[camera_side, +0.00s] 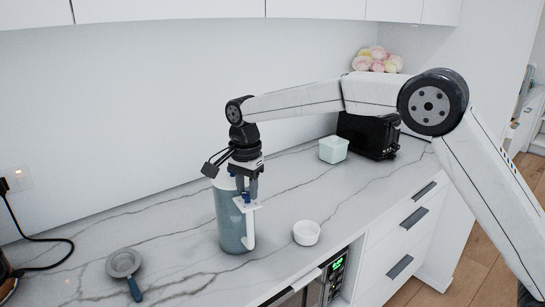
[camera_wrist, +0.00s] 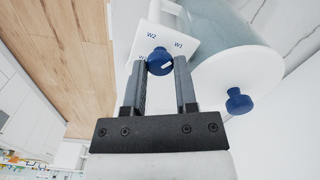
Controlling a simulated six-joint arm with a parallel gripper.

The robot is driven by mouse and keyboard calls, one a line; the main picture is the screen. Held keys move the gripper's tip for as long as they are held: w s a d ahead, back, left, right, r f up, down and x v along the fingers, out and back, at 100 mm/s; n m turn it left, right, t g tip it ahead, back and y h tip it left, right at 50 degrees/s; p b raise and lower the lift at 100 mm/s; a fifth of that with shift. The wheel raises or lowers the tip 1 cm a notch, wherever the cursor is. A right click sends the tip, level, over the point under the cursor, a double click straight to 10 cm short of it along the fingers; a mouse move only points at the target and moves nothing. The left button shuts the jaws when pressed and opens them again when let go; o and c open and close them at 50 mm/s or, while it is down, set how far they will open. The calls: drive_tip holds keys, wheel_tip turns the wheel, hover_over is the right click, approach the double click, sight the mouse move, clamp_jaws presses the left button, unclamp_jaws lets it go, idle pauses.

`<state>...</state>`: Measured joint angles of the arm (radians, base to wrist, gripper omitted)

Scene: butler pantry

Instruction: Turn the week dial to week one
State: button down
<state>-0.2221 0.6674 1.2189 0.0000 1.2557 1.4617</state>
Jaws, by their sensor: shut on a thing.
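The week dial (camera_wrist: 159,62) is a small blue knob with a white mark, on a white plate (camera_wrist: 176,28). The plate shows W2 above the knob, W1 to its upper right and another W label at its left, partly hidden. The white mark lies on the knob's right part and seems to point right; its exact aim is hard to tell. My gripper (camera_wrist: 161,68) has one finger on each side of the knob and is shut on it. In the side view my gripper (camera_side: 247,192) points down at the plate beside the blue-grey canister (camera_side: 230,222).
The canister's white lid (camera_wrist: 232,78) with a blue knob (camera_wrist: 238,102) is close right of my fingers. A white bowl (camera_side: 306,233), a strainer (camera_side: 124,263), a pale green box (camera_side: 333,149) and a black toaster (camera_side: 366,136) stand apart on the marble counter (camera_side: 175,250).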

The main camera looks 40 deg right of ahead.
sight(248, 193)
drive_tip(key=shift+m, duration=1.4)
drive_tip(key=shift+c, duration=1.9)
unclamp_jaws()
drive_tip(key=shift+r, duration=3.95)
